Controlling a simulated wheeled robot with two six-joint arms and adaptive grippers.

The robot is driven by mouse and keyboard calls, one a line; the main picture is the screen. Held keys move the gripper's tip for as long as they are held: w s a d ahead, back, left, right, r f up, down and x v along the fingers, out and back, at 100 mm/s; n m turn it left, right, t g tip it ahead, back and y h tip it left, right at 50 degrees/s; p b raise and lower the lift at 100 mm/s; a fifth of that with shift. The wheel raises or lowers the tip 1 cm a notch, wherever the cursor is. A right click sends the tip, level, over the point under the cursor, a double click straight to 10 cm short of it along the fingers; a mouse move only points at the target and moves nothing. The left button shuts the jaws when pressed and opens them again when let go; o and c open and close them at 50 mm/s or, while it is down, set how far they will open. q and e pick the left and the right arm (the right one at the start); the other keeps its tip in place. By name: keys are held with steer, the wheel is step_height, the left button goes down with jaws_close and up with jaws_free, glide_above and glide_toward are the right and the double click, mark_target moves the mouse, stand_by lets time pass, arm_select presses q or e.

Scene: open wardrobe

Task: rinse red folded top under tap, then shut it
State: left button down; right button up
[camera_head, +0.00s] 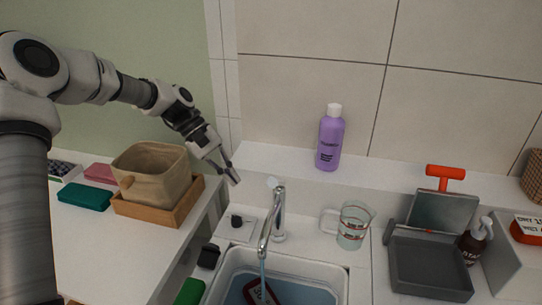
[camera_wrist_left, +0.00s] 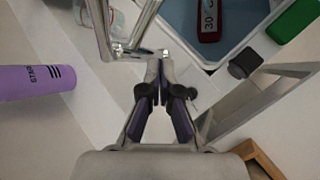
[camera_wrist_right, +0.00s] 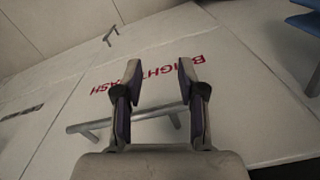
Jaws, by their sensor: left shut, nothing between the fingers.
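The chrome tap (camera_head: 278,215) stands behind the sink, and a blue stream of water runs from its spout. A dark red item (camera_head: 262,292), which I take to be the folded top, lies in the basin below the stream. It also shows in the left wrist view (camera_wrist_left: 209,22) with a "30" mark. My left gripper (camera_head: 236,180) is shut and empty, above and left of the tap's top. In the left wrist view its tips (camera_wrist_left: 160,58) are close beside the tap; touching is unclear. My right gripper (camera_wrist_right: 158,68) is open and empty, facing a white panel with red lettering.
A purple bottle (camera_head: 330,138) stands on the ledge behind the tap. A glass jug (camera_head: 353,226) is right of it. A grey tray (camera_head: 428,266) is further right. A wooden tray (camera_head: 180,212) with a fabric basket (camera_head: 152,170) sits left. A bar handle (camera_wrist_right: 150,114) crosses the right wrist view.

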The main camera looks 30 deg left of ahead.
arm_select(q)
steer(key=w+d+r+m+y+p, duration=0.3)
steer(key=r+m+y, duration=0.15)
steer(key=r, duration=0.55)
step_height(320, 180, up, 8)
steer(key=t+y+p, duration=0.1)
steer(key=y+p, duration=0.1)
steer(key=y, duration=0.1)
glide_above(277, 183)
steer(key=w+a, duration=0.3)
steer(key=a, duration=0.1)
steer(key=shift+m+h, duration=0.35)
steer(key=shift+m, duration=0.1)
steer(key=f+p, duration=0.1)
steer(key=f, duration=0.3)
steer(key=d+f+p, duration=0.1)
steer(key=f, duration=0.3)
steer(key=f+p, duration=0.1)
steer(key=f, duration=0.4)
steer(key=shift+s+d, duration=0.15)
steer(key=shift+s, duration=0.15)
steer(key=shift+s+d+f, duration=0.1)
steer(key=shift+d+f, duration=0.05)
steer(key=shift+f, duration=0.05)
arm_select(e)
step_height(277, 183, up, 9)
steer(key=shift+d+r, duration=0.1)
